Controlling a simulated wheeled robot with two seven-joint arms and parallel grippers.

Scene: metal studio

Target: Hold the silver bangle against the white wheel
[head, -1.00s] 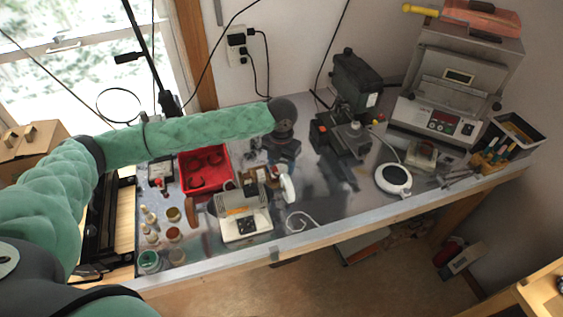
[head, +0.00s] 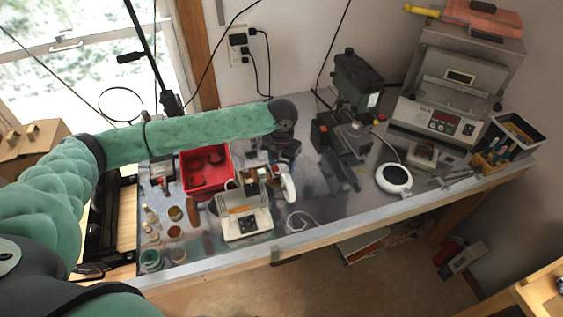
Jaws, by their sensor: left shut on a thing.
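A polishing machine with a light base (head: 247,224) stands near the table's front edge. Its white wheel (head: 289,187) is on its right side. My left gripper (head: 277,171) points down from the end of my green arm, just behind and above the white wheel. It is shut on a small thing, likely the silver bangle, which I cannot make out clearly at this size. I cannot tell whether it touches the wheel. My right gripper is not in view.
A red tray (head: 222,178) with dark curved pieces lies left of the gripper. Several small jars (head: 151,259) stand at the front left. A dark machine (head: 345,143) and a round white plate (head: 394,179) are to the right. Bare tabletop shows around (head: 335,205).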

